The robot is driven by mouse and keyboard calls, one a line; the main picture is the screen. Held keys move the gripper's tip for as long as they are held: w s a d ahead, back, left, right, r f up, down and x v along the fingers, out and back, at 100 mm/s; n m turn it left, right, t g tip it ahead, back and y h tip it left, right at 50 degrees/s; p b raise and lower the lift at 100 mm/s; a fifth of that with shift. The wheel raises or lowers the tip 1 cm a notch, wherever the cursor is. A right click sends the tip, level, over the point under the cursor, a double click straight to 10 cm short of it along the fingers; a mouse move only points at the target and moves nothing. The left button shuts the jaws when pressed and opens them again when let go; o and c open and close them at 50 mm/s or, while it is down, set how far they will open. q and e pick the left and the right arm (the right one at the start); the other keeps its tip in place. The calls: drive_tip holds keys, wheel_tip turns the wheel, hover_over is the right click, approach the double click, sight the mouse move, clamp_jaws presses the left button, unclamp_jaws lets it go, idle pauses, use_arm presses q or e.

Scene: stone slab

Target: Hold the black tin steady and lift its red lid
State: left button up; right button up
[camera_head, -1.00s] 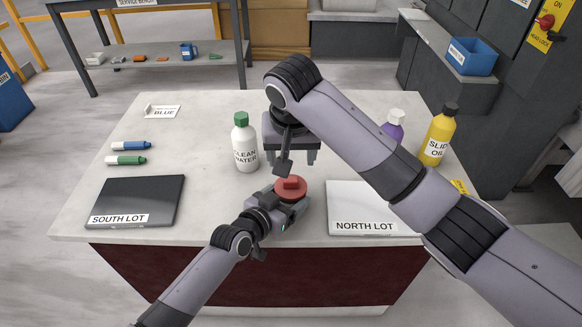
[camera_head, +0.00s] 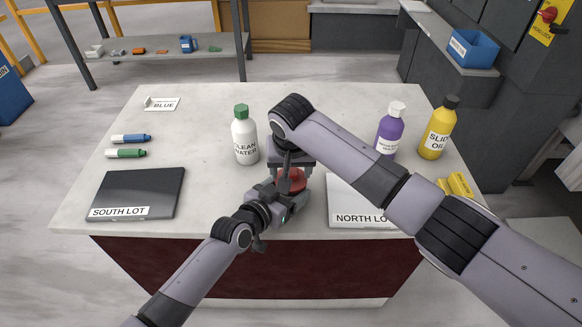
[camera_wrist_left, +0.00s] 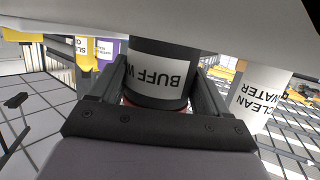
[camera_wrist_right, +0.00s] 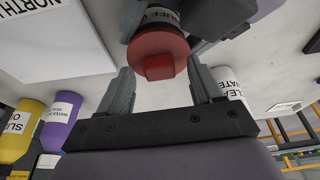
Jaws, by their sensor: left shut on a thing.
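The black tin (camera_wrist_left: 158,88) has a white label reading "BUFF W" and stands on the slab, between the fingers of my left gripper (camera_wrist_left: 155,85). My left gripper is shut on it, also seen in the head view (camera_head: 287,202). The red lid (camera_wrist_right: 157,55), with a raised block-shaped knob, sits on top of the tin; it shows in the head view (camera_head: 291,182) partly hidden by my right gripper. My right gripper (camera_wrist_right: 160,85) is open, pointing down over the lid, its fingers apart with the lid's knob between or just beyond their tips. Contact is not visible.
A clean water bottle (camera_head: 245,138) stands close left of the tin. The north lot tray (camera_head: 345,190) lies right, the south lot tray (camera_head: 150,185) left. Purple (camera_head: 389,130) and yellow (camera_head: 438,130) bottles stand at right. Markers (camera_head: 128,153) lie left; the back middle is clear.

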sight(291, 173)
clamp_jaws()
drive_tip(key=shift+r, duration=4.05)
use_arm(q)
drive_tip(key=o, duration=1.5)
drive_tip(key=shift+c, duration=0.2)
drive_tip(key=shift+s, duration=0.1)
drive_tip(key=v, duration=1.2)
